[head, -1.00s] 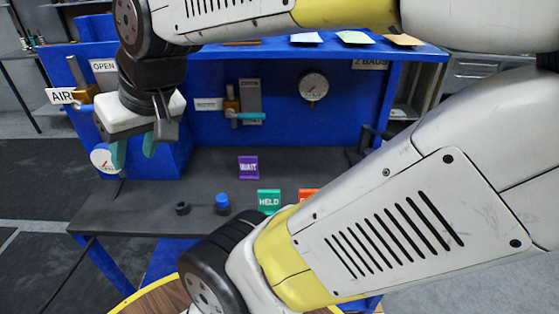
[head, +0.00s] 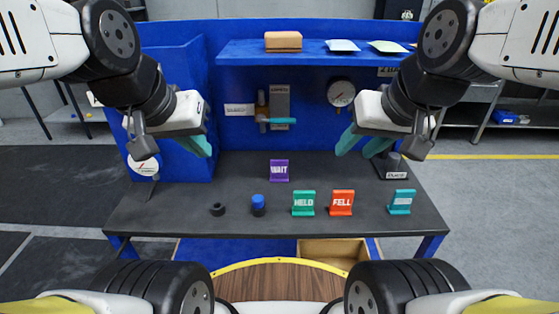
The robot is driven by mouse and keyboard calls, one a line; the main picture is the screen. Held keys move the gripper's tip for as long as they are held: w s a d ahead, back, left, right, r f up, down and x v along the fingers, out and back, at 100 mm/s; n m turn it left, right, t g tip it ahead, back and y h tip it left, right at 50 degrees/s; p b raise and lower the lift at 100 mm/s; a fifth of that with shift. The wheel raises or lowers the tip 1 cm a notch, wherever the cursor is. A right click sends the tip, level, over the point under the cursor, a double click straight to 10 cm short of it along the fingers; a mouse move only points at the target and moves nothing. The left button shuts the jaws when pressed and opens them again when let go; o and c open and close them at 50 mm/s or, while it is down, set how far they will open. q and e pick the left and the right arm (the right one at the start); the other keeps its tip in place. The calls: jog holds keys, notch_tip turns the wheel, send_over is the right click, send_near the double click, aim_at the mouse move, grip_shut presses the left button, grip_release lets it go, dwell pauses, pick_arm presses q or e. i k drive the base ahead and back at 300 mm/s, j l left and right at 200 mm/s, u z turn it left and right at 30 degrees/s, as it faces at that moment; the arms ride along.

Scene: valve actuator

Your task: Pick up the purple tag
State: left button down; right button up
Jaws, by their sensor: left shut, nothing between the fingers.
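The purple tag (head: 279,170), marked WAIT, stands upright on the dark bench top, near its middle and behind the other tags. My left gripper (head: 203,147) is above the bench to the left of the purple tag, its teal fingers shut and empty. My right gripper (head: 362,146) is above the bench to the right of the tag, its teal fingers apart with nothing between them. Neither gripper touches the tag, and the tag is fully in view.
A green HELD tag (head: 303,203), a red FELL tag (head: 341,202) and a teal tag (head: 402,201) stand along the front. A black ring (head: 217,209) and a blue-topped piece (head: 258,205) are at front left. A gauge (head: 341,93) and a valve (head: 263,112) are on the blue back panel.

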aim_at(278, 169)
jog(key=z, duration=1.5)
jog(key=k+j+z, duration=0.25)
jog(key=k+j, duration=0.25)
jog(key=j, duration=0.2)
jog(key=k+j+z, duration=0.25)
jog(key=k+j, duration=0.25)
jog(key=j, duration=0.1)
